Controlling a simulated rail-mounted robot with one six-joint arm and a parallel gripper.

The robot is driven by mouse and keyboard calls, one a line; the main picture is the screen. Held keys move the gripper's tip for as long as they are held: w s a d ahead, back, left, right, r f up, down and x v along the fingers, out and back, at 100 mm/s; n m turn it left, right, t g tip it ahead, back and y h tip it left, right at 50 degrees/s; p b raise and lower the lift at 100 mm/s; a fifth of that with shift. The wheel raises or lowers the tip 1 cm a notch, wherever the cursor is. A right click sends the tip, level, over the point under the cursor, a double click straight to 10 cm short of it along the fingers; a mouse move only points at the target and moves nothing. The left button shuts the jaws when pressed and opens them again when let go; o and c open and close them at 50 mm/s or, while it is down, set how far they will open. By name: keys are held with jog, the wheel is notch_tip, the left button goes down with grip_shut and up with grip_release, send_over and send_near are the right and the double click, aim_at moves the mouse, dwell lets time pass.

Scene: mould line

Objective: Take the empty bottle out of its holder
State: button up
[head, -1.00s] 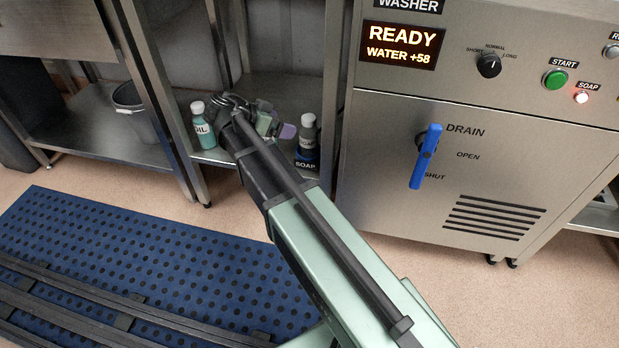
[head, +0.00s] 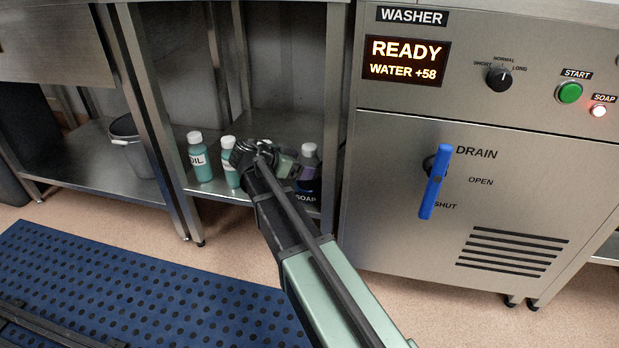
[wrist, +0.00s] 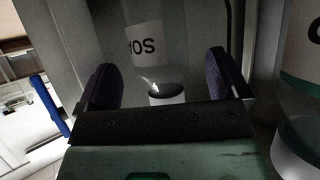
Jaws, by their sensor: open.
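The soap bottle (head: 309,150) has a white cap and stands upright in a dark holder (head: 309,187) at the right end of the lower shelf, above a SOAP label. In the wrist view the bottle (wrist: 148,45) looks clear and colourless, with a white label, and shows upside down. My gripper (wrist: 165,85) is open, its purple-padded fingers on either side of the bottle's cap end; I cannot tell whether they touch it. In the head view my gripper (head: 298,168) is right at the bottle and partly covers it.
Two teal bottles stand left of my gripper, an OIL bottle (head: 200,158) and another (head: 229,160). The washer (head: 390,200) with its blue drain handle (head: 434,183) is close on the right. A grey bucket (head: 131,140) stands on the left shelf.

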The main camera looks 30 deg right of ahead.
jog(key=x, duration=0.3)
jog(key=shift+f+b, duration=0.15)
jog(key=shift+b, duration=0.25)
jog(key=c, duration=1)
notch_tip(320, 180, up, 20)
jog(key=p, duration=2)
jog(key=shift+r, duration=0.2)
jog(key=shift+f, duration=0.15)
